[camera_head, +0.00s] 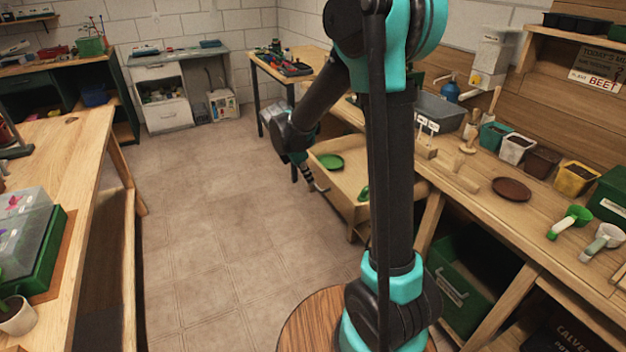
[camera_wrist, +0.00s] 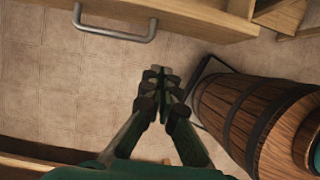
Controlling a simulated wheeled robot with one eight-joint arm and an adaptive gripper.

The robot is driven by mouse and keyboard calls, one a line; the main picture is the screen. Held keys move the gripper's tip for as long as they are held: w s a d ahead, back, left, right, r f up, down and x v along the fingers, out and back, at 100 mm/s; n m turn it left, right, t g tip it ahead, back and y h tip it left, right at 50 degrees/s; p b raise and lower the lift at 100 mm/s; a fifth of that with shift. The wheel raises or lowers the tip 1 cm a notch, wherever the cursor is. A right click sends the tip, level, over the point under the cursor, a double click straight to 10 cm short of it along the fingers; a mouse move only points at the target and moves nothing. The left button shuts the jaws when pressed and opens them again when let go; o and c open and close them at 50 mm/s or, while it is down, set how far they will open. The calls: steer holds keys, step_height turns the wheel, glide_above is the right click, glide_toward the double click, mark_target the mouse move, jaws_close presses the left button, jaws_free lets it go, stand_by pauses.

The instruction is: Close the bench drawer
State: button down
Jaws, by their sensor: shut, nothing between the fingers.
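The bench drawer (camera_head: 347,207) stands pulled out below the right-hand workbench in the head view. In the head view my gripper (camera_head: 308,172) is beside the drawer's front end, partly overlapping the handle area.
The right workbench (camera_head: 512,212) carries pots, a brown saucer (camera_head: 512,189) and scoops. A green crate (camera_head: 455,290) sits under it. Another table (camera_head: 70,140) stands at the left. The tiled floor (camera_head: 215,215) between is clear.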

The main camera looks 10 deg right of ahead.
mark_target(327, 189)
steer(key=shift+w+d+f, duration=0.35)
steer(key=shift+d+f, duration=0.75)
steer(key=shift+f, duration=0.1)
steer(key=shift+w+d+f, duration=0.35)
steer(key=shift+d+f, duration=0.75)
steer(key=shift+f, duration=0.05)
steer(key=shift+w+d+f, duration=0.35)
steer(key=shift+d+f, duration=0.75)
steer(key=shift+f, duration=0.1)
steer(key=w+d, duration=0.3)
steer(key=d, duration=0.7)
steer(key=w+d, duration=0.3)
steer(key=d, duration=0.7)
steer(key=w+d, duration=0.3)
steer(key=d, duration=0.7)
steer(key=shift+w, duration=0.4)
